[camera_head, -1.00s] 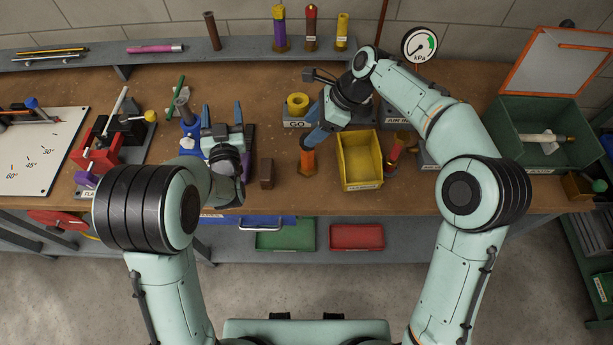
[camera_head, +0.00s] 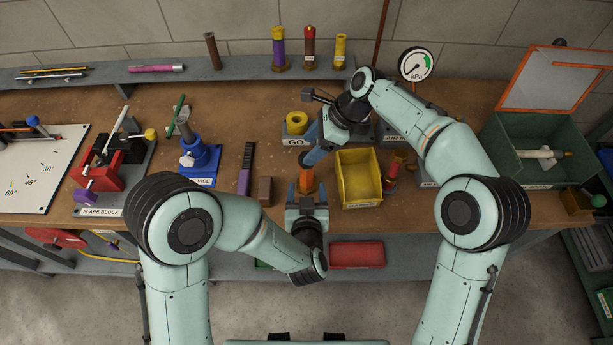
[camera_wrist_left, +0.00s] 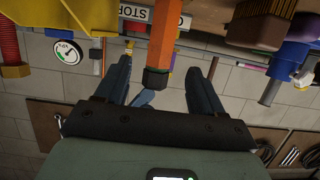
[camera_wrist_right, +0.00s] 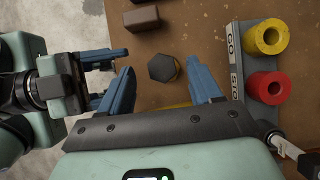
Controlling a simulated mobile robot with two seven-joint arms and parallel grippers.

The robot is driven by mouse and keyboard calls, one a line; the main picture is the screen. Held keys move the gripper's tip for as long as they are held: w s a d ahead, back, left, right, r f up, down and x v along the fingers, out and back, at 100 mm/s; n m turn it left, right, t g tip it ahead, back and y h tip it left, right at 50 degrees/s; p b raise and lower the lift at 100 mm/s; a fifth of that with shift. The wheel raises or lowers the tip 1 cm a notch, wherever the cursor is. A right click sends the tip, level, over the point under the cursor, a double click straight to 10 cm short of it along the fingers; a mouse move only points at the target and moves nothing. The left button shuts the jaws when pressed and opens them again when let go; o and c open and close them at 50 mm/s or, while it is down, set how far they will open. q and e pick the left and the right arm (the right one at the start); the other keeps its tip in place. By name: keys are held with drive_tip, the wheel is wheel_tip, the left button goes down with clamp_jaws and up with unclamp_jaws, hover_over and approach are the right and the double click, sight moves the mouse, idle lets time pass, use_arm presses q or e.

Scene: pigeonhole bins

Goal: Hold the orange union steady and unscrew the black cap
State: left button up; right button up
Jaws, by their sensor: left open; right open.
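The orange union (camera_head: 306,182) stands upright on the bench, left of the yellow bin. In the left wrist view, which is upside down, the union (camera_wrist_left: 163,40) ends in a black hexagonal cap (camera_wrist_left: 156,78). My left gripper (camera_head: 306,196) is open in front of the union, its fingers pointing at it, one on each side and apart from it. My right gripper (camera_head: 313,157) is open above the union and hides its top in the head view. In the right wrist view the cap (camera_wrist_right: 162,68) shows from above, beyond and between the right fingertips; the union is hidden there.
The yellow bin (camera_head: 345,190) stands close right of the union. A brown block (camera_head: 265,190) and a purple-black tool (camera_head: 245,168) lie to the left. The blue vice (camera_head: 200,165) is further left. GO (camera_wrist_right: 266,36) and STOP (camera_wrist_right: 267,87) posts stand behind.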

sight(307, 173)
use_arm(q)
drive_tip(key=x, duration=1)
drive_tip(key=shift+w+f, duration=0.1)
drive_tip(key=shift+w, duration=0.2)
drive_tip(key=shift+c, duration=0.3)
clamp_jaws()
drive_tip(key=shift+s+f, duration=0.1)
drive_tip(key=shift+f, duration=0.05)
use_arm(e)
drive_tip(key=shift+s+f, duration=0.1)
drive_tip(key=shift+f, duration=0.1)
use_arm(q)
drive_tip(key=c, duration=1)
unclamp_jaws()
drive_tip(key=shift+c, duration=0.5)
